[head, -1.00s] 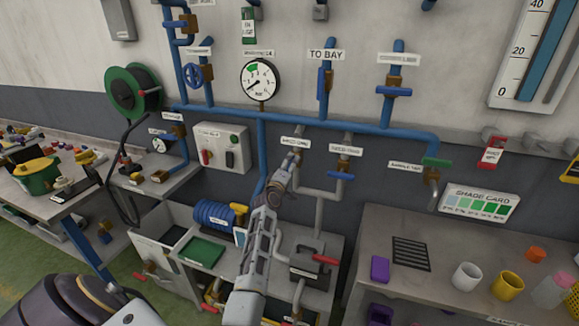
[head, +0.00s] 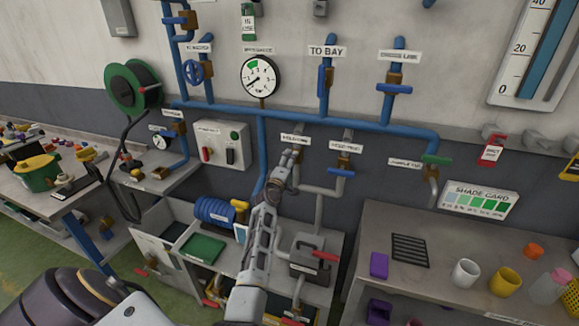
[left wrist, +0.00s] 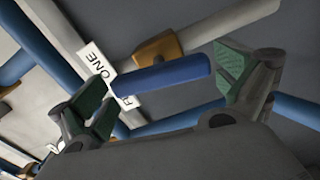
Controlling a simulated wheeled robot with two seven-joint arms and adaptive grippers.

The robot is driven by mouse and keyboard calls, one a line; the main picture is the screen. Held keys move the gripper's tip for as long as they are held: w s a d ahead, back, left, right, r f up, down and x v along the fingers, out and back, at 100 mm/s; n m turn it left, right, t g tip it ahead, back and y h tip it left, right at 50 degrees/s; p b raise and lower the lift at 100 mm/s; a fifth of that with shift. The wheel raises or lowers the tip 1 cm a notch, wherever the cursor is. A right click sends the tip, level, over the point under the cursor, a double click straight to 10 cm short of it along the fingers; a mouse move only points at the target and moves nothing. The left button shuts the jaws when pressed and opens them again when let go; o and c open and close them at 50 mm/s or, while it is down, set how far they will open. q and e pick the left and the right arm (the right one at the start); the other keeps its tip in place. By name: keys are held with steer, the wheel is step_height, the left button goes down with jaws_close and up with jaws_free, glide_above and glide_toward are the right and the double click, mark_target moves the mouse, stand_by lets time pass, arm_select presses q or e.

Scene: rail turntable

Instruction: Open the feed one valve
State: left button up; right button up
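The feed one valve has a brass body (left wrist: 155,48) and a blue lever handle (left wrist: 162,75) in the left wrist view. Its white label (left wrist: 97,62), reading "ONE" in part, is beside it. In the head view the feed one label (head: 295,141) hangs under the blue main pipe; the handle there is hidden behind my gripper. My left gripper (head: 287,163) is up at this valve. In the left wrist view it (left wrist: 168,95) is open, its green-padded fingers apart on either side of the blue handle. I see no clear contact. My right gripper is not in view.
The feed two valve with a blue handle (head: 341,172) is close on the right. The blue main pipe (head: 300,119) runs just above. A red-and-green switch box (head: 222,145) is to the left. A grey box with a red lever (head: 308,258) stands below. A shelf (head: 440,235) with cups is at right.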

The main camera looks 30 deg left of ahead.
arm_select(q)
steer(key=shift+s+d, duration=0.1)
steer(key=v, duration=0.7)
steer(key=shift+s, duration=0.15)
stand_by(0.6)
stand_by(0.5)
